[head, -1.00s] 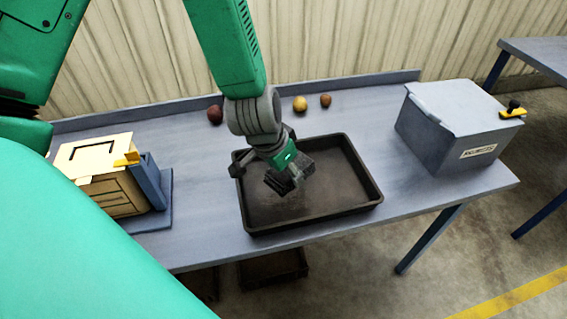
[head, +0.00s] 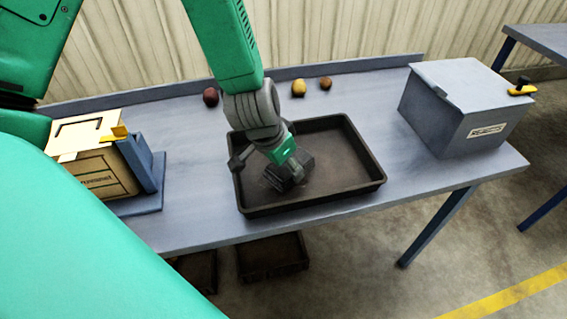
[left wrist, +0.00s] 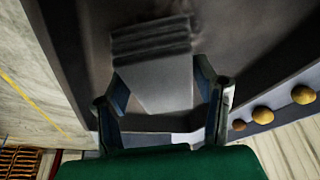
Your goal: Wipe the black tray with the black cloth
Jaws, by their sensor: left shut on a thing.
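The black tray (head: 366,158) lies on the grey-blue table, a shallow rectangular pan with raised rims. My left gripper (head: 290,172) reaches down into its left half and is shut on the dark folded cloth (head: 298,163). The cloth is low over the tray floor; whether it touches is hard to tell. In the left wrist view the cloth (left wrist: 155,58) looks like a grey layered pad with a flat flap between the two fingers (left wrist: 165,92). The tray floor (left wrist: 235,35) shows dark around it. My right gripper is not in view.
Several potatoes (head: 298,88) lie behind the tray. A grey lidded box (head: 450,108) with a label stands at right, and a beige box (head: 95,160) in a blue holder at left. Dark crates (head: 272,256) sit below the table. Table surface right of the tray is clear.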

